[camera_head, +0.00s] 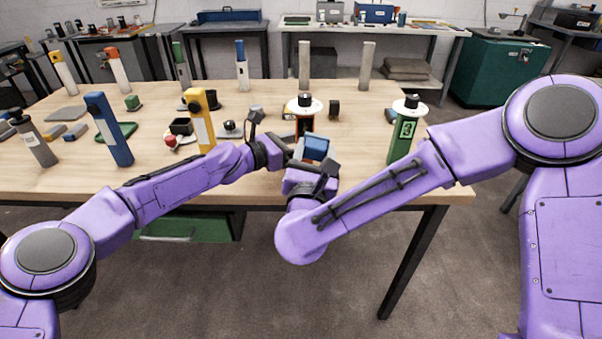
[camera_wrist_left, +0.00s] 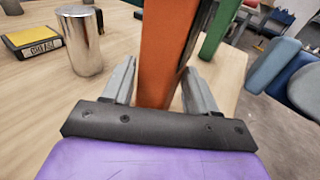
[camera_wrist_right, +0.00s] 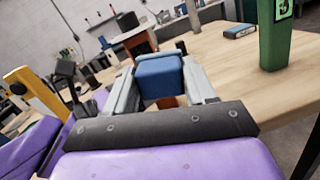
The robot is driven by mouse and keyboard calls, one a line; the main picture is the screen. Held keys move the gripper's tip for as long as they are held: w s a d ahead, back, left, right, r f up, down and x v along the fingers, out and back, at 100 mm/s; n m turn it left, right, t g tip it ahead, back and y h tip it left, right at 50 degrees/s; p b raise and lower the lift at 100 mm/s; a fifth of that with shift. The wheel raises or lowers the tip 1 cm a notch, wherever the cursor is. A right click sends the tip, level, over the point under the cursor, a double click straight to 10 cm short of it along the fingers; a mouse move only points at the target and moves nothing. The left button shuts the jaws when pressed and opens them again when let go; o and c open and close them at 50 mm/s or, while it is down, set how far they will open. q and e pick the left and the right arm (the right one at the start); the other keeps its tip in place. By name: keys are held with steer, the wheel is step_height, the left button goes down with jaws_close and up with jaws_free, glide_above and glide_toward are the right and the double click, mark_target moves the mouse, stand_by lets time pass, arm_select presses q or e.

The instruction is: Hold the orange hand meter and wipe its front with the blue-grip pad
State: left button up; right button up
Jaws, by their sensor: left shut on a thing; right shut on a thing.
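The orange hand meter stands upright between the fingers of my left gripper (camera_wrist_left: 158,95), which is shut on it. In the left wrist view its orange body (camera_wrist_left: 168,45) fills the space between the jaws. In the head view the meter (camera_head: 303,126) is partly hidden behind the grippers. My right gripper (camera_wrist_right: 163,85) is shut on the blue-grip pad (camera_wrist_right: 160,78). In the head view the blue pad (camera_head: 317,147) is close in front of the meter. I cannot tell whether pad and meter touch.
A green meter (camera_head: 403,142) marked 3 stands to the right. A blue meter (camera_head: 110,130), a yellow one (camera_head: 203,125) and a grey one (camera_head: 36,143) stand to the left. A silver cylinder (camera_wrist_left: 82,42) stands near a yellow box (camera_wrist_left: 32,42).

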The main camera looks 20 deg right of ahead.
mark_target(316, 138)
steer(key=shift+w+a+r+t+y, duration=0.1)
steer(key=shift+w+a+t+y, duration=0.05)
steer(key=shift+w+a+y, duration=0.4)
steer(key=shift+w+a+f+t+y, duration=0.1)
steer(key=shift+w+a+t+y, duration=0.1)
steer(key=shift+w+y, duration=0.4)
steer(key=shift+w+a+r+t+y, duration=0.15)
steer(key=shift+w+a+y, duration=0.2)
steer(key=shift+w, duration=0.45)
steer(key=shift+x, duration=1)
steer(key=shift+s+d, duration=0.25)
steer(key=shift+d, duration=0.65)
steer(key=shift+s+d, duration=0.2)
steer(key=shift+d, duration=0.7)
steer(key=shift+w+d, duration=0.1)
steer(key=shift+w, duration=0.05)
steer(key=shift+n, duration=0.3)
steer(key=shift+w+a, duration=0.2)
steer(key=shift+a, duration=0.5)
steer(key=shift+w+a, duration=0.2)
steer(key=shift+a, duration=0.45)
steer(key=shift+w+a, duration=0.2)
steer(key=shift+a, duration=0.5)
steer(key=shift+c, duration=0.4)
